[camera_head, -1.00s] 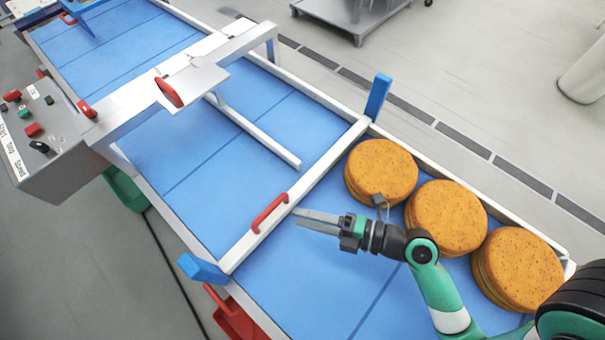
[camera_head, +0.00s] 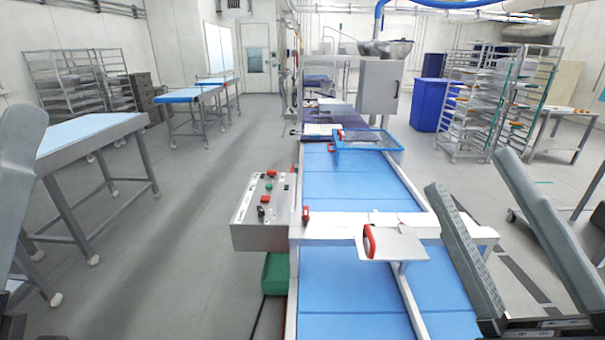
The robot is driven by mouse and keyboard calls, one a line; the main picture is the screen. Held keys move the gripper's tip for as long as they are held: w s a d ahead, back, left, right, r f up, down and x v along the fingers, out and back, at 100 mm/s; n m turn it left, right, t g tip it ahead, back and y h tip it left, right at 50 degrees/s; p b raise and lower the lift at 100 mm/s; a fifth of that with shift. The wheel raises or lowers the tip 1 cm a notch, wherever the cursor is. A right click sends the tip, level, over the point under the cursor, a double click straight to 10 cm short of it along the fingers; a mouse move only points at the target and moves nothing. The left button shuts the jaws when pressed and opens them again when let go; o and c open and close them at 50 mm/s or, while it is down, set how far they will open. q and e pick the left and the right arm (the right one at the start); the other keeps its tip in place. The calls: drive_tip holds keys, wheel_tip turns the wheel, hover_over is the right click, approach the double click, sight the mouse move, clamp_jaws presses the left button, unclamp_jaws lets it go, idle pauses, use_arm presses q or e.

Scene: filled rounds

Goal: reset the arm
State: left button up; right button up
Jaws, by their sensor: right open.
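My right gripper (camera_head: 470,172) is raised close to the camera at the right of the head view. Its two long grey fingers point up and stand wide apart, with nothing between them. A grey finger of my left gripper (camera_head: 15,165) shows at the left edge; the rest of it is cut off, so its opening cannot be judged. The blue conveyor (camera_head: 352,185) runs away from me down the middle. The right fingers cover part of its right side. The stacks of round orange-brown pieces are not in view now.
A control box (camera_head: 262,210) with red and green buttons is beside the conveyor's left edge. A white crossbar with a plate and red handle (camera_head: 369,241) spans the belt. A blue-topped table (camera_head: 90,132) stands left, rack trolleys (camera_head: 470,110) right. The left floor aisle is clear.

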drive_tip(key=s+d+r+m+t+h, duration=0.1)
drive_tip(key=d+r+m+t+h, duration=0.2)
drive_tip(key=m, duration=0.6)
drive_tip(key=s+d+r+m+h, duration=0.1)
drive_tip(key=d+r+m+h, duration=0.1)
drive_tip(key=m+h, duration=0.45)
wheel_tip(320, 180, up, 33)
drive_tip(key=m+y+p, duration=0.2)
drive_tip(key=m+p, duration=0.1)
drive_tip(key=p, duration=3)
wheel_tip(320, 180, down, 31)
drive_tip(key=b, duration=3.1)
drive_tip(key=shift+f, duration=0.2)
drive_tip(key=shift+d+n, duration=0.1)
drive_tip(key=shift+n, duration=0.15)
